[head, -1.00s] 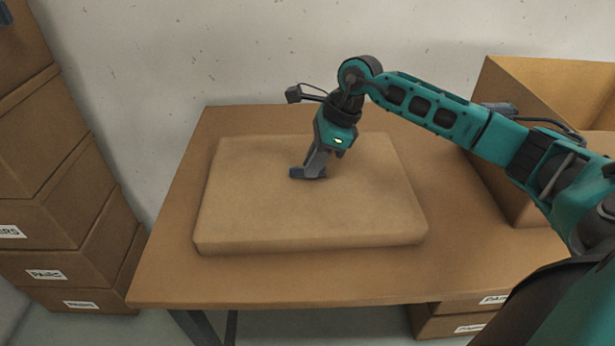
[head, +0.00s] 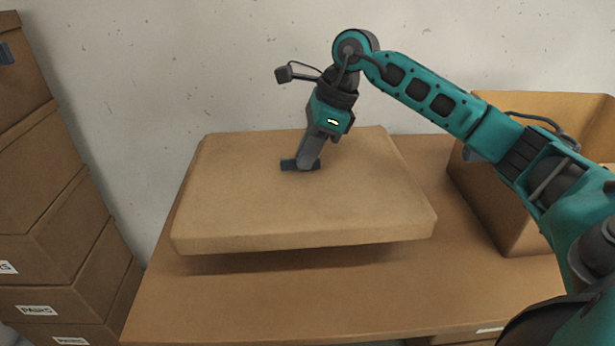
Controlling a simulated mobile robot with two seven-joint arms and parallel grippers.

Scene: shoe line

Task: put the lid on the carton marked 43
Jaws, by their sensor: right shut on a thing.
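The lid (head: 300,205) is a wide, flat brown cardboard piece in the middle of the head view. It is held above the table, with a shadow under its front edge. My right gripper (head: 301,165) is shut on a small dark grip piece on the lid's top. An open brown carton (head: 500,205) stands at the right end of the table, partly hidden behind my right arm. No number shows on it, so I cannot tell whether it is the one marked 43. My left gripper is not in view.
The wooden table (head: 330,305) is clear in front of the lid. Stacked brown cartons with white labels (head: 60,260) stand on the left, beside the table. A plain wall (head: 230,60) is close behind. Part of another carton shows below the table's front edge.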

